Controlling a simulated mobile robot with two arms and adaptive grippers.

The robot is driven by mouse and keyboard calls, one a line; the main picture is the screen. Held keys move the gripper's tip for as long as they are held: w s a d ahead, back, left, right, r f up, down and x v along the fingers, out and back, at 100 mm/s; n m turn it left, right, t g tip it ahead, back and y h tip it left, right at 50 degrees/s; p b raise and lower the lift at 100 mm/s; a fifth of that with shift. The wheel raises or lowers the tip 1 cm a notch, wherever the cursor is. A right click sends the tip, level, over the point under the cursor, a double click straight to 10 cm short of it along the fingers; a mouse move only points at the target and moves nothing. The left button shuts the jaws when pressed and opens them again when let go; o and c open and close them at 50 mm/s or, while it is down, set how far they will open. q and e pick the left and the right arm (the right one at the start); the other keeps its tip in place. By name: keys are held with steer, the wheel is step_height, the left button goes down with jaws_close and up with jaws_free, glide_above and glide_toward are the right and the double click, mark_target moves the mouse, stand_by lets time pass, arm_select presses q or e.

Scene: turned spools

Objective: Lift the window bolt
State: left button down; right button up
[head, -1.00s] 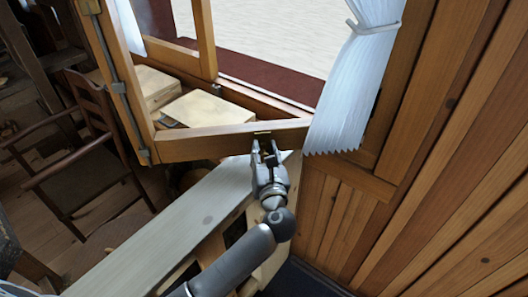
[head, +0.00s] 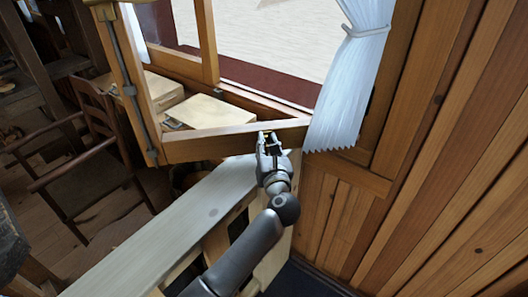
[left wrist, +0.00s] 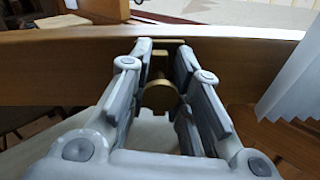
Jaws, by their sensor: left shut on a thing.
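The window bolt (left wrist: 160,95) is a small brass piece with a round knob, set on the bottom rail (left wrist: 55,68) of the wooden window sash. In the left wrist view it sits between the fingers of my left gripper (left wrist: 163,90), which is shut on it. In the head view my left gripper (head: 268,140) is at the bottom rail (head: 205,145), right of its middle. The fingers hide most of the bolt there. My right gripper is not in view.
A white curtain (head: 347,90) hangs just right of the gripper. A pale plank (head: 165,235) lies below the sash. Wooden boxes (head: 200,111) stand behind the rail, a chair (head: 85,165) at the left. Wood-panelled wall (head: 455,170) fills the right.

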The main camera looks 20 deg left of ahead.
arm_select(q)
steer(key=shift+w+a+r, duration=0.1)
steer(key=shift+w+r, duration=0.1)
steer(key=shift+r, duration=0.2)
steer(key=shift+w+a, duration=0.15)
steer(key=c, duration=1.6)
jaws_free()
steer(key=shift+f, duration=0.15)
steer(key=shift+o, duration=0.2)
steer(key=shift+f, duration=0.15)
steer(key=v, duration=1.2)
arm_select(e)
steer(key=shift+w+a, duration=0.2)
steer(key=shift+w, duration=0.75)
